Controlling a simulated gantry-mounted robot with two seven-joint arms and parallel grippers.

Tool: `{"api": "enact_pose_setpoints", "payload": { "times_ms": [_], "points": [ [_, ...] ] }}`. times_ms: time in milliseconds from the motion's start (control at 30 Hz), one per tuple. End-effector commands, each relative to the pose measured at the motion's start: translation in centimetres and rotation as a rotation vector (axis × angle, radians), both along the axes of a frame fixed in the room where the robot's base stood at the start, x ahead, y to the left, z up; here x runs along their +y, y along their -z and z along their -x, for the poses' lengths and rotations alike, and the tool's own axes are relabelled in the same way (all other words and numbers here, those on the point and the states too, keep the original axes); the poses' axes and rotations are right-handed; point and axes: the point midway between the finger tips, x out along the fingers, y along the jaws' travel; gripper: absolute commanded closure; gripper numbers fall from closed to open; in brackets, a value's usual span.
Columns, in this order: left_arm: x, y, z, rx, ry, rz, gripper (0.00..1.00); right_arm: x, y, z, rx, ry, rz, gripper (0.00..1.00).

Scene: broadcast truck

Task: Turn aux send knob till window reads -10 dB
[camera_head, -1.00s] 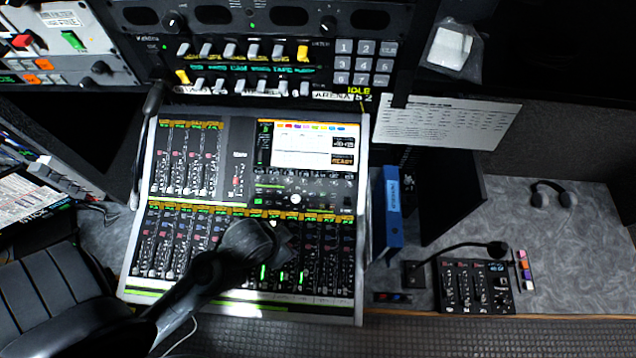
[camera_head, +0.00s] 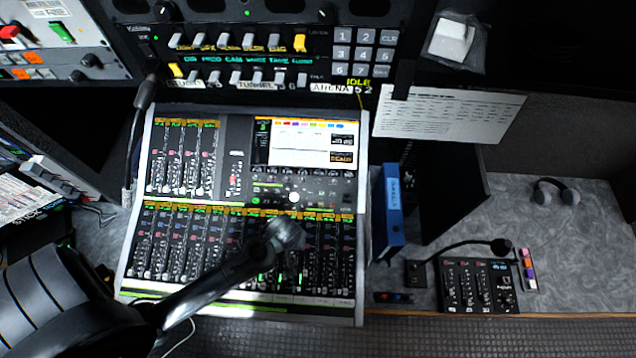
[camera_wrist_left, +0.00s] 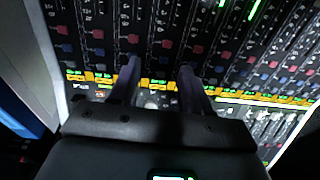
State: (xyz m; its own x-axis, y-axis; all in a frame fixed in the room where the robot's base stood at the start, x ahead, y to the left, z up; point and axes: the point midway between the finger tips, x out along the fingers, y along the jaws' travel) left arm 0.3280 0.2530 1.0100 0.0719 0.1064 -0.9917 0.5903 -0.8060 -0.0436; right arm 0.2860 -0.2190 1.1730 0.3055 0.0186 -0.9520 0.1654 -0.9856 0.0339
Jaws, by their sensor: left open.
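The mixing console (camera_head: 137,262) stands mid-view in the head view, with fader strips, a lit screen (camera_head: 300,143) and a small encoder section right of centre. A pale round knob (camera_head: 293,197) shows below the screen; I cannot tell if it is the aux send knob. I cannot read a -10 dB window. My left gripper (camera_head: 287,233) is over the lower right channel strips, just below that knob. In the left wrist view its two fingers (camera_wrist_left: 158,78) are apart, with a pale round shape (camera_wrist_left: 152,102) partly visible between them. My right gripper is out of view.
An intercom panel (camera_head: 250,60) with keys and a keypad is above the console. A blue binder (camera_head: 392,210) stands at its right. A gooseneck microphone (camera_head: 470,245), a small button box (camera_head: 478,286) and headphones (camera_head: 556,191) are on the right desk.

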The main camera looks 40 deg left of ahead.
Motion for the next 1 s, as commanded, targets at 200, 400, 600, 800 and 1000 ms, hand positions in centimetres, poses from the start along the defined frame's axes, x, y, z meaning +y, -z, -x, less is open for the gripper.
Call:
{"api": "enact_pose_setpoints", "payload": {
  "times_ms": [200, 400, 600, 800, 1000],
  "points": [
    [4.8, 3.9, -10.8, -0.061, -0.153, -0.111, 0.53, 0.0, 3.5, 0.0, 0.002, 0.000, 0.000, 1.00],
    [6.6, 0.5, -18.3, -0.160, -0.163, -0.147, 0.53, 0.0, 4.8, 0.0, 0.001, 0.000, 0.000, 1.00],
    [6.9, -2.1, -21.7, -0.226, -0.165, -0.148, 0.53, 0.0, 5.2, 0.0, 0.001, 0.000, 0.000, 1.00],
    [7.5, -0.7, -22.5, -0.230, -0.167, -0.147, 0.53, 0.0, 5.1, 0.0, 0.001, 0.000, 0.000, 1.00],
    [8.3, 2.3, -23.3, -0.230, -0.165, -0.145, 0.53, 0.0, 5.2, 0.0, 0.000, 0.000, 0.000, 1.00]
  ]
}}
